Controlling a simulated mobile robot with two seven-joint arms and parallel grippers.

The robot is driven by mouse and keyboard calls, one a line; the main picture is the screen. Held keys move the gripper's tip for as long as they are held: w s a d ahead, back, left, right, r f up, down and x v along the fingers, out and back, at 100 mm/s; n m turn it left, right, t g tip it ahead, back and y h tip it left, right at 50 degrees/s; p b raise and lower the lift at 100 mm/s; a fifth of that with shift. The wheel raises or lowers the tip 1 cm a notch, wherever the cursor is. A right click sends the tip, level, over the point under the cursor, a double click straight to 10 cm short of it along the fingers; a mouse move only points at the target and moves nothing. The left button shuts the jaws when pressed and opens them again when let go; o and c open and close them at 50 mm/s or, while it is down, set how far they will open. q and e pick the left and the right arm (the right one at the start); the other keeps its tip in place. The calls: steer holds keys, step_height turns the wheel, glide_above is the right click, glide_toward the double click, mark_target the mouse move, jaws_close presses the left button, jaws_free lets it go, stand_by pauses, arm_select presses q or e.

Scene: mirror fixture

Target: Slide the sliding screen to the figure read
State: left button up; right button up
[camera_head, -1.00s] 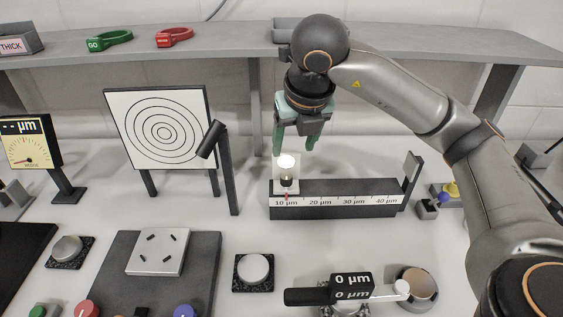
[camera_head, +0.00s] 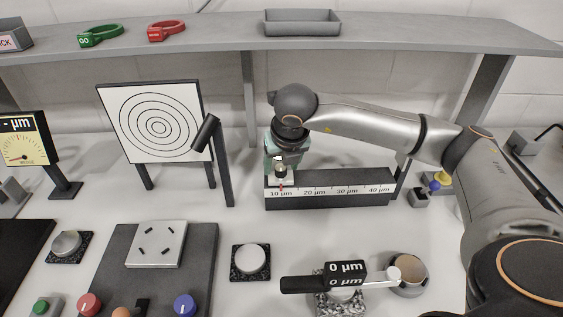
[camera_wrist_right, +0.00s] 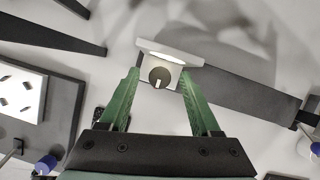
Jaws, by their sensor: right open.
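The sliding screen (camera_wrist_right: 172,52), a white plate with a round dark knob (camera_wrist_right: 160,78), stands at the left end of a dark rail. The rail's scale (camera_head: 329,191) is marked 10 to 40 µm. The screen's red pointer sits near the 10 µm mark. My right gripper (camera_wrist_right: 158,88) is open, its green fingers on either side of the knob. A gap shows between the fingers and the knob in the wrist view. In the head view the gripper (camera_head: 283,163) hides most of the screen. My left gripper is not in view.
A gauge (camera_head: 23,150) with a "- µm" display stands at the far left. A ringed target board (camera_head: 155,122) and a black lamp post (camera_head: 222,165) stand left of the rail. A black-handled part marked 0 µm (camera_head: 347,273) lies in front. A shelf runs behind.

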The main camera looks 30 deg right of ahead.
jaws_close()
stand_by(0.6)
stand_by(0.9)
